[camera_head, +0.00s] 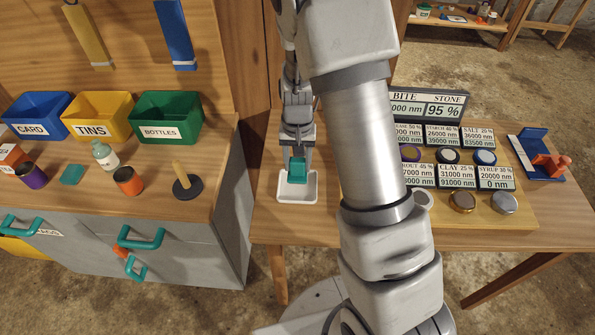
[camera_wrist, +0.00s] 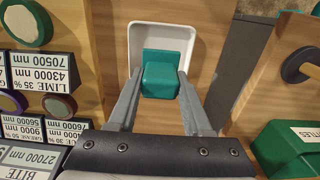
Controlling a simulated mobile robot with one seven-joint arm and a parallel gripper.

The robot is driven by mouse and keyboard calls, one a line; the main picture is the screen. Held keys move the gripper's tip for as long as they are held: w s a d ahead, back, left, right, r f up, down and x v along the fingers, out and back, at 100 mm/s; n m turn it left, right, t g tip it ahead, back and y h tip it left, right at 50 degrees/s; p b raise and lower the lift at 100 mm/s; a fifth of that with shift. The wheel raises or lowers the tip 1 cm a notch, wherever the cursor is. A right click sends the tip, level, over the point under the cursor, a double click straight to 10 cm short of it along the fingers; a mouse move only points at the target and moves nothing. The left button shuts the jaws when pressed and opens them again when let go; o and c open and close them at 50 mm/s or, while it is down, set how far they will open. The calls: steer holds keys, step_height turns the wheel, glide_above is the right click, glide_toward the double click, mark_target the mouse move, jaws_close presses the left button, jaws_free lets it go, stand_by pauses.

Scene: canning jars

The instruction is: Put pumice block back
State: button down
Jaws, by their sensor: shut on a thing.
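The pumice block, as I take the teal block (camera_head: 298,167) to be, is between the fingers of my gripper (camera_head: 297,160). My gripper points down and is shut on it. In the wrist view the block (camera_wrist: 160,78) sits between both fingertips, in front of the white tray (camera_wrist: 134,40). In the head view the white tray (camera_head: 297,194) lies on the wooden table, directly below and around the block. I cannot tell whether the block touches the tray floor.
Right of the tray, partly behind my arm, is a board with labelled displays (camera_head: 458,175) and several jar lids. A blue stand (camera_head: 535,155) is at the far right. On the left counter are labelled bins (camera_head: 168,115), small jars and a peg on a dark base (camera_head: 187,186). A gap separates counter and table.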

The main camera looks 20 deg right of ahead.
mark_target(298, 173)
steer(key=shift+f, duration=1.95)
steer(key=shift+f, duration=0.1)
steer(key=shift+f+b, duration=0.15)
steer(key=shift+b, duration=0.2)
steer(key=shift+c, duration=1.7)
jaws_free()
